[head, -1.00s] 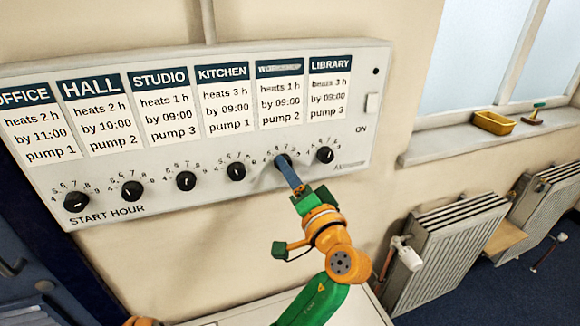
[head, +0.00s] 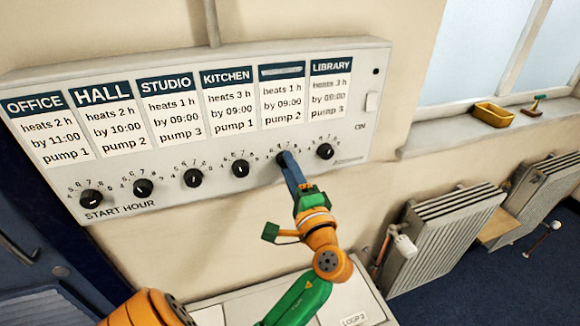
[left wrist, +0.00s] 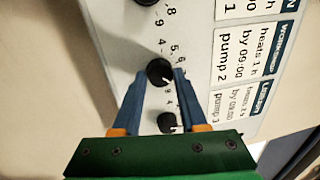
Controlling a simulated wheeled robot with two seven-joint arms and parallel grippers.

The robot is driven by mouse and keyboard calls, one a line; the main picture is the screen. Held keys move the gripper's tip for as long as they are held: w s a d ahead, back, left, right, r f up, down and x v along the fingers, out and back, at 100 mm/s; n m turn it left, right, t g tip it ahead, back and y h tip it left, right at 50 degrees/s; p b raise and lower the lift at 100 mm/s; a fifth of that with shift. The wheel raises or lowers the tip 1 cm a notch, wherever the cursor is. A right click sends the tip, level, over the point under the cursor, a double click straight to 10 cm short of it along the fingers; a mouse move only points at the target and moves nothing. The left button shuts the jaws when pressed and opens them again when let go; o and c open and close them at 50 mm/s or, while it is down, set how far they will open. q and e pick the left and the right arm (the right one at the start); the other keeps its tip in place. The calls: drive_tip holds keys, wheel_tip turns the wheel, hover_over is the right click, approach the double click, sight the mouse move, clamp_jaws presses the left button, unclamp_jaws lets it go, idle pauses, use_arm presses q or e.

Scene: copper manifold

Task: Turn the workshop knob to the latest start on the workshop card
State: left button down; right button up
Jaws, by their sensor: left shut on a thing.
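The workshop knob (left wrist: 158,68) is a black dial with a pale mark, fifth from the left on the grey panel (head: 215,195). My left gripper (head: 286,158) has its blue fingers around this knob and is shut on it. In the left wrist view the fingertips (left wrist: 160,80) sit on both sides of the knob. The fingers hide most of it in the head view, and I cannot read its setting surely. The workshop card (head: 283,100) above says heats 1 h, by 09:00, pump 2. My right gripper is not in view.
The library knob (head: 325,151) is close on the right, the kitchen knob (head: 240,168) on the left. A switch (head: 372,101) is at the panel's right end. A white cabinet (head: 350,300) stands below and a radiator (head: 445,240) at the right.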

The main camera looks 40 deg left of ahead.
use_arm(q)
drive_tip(key=shift+r, duration=0.1)
idle(0.3)
drive_tip(key=c, duration=0.7)
unclamp_jaws()
drive_tip(key=shift+o, duration=1.3)
drive_tip(key=shift+a, duration=0.1)
drive_tip(key=b+v, duration=0.3)
drive_tip(key=v, duration=0.4)
drive_tip(key=shift+b, duration=0.35)
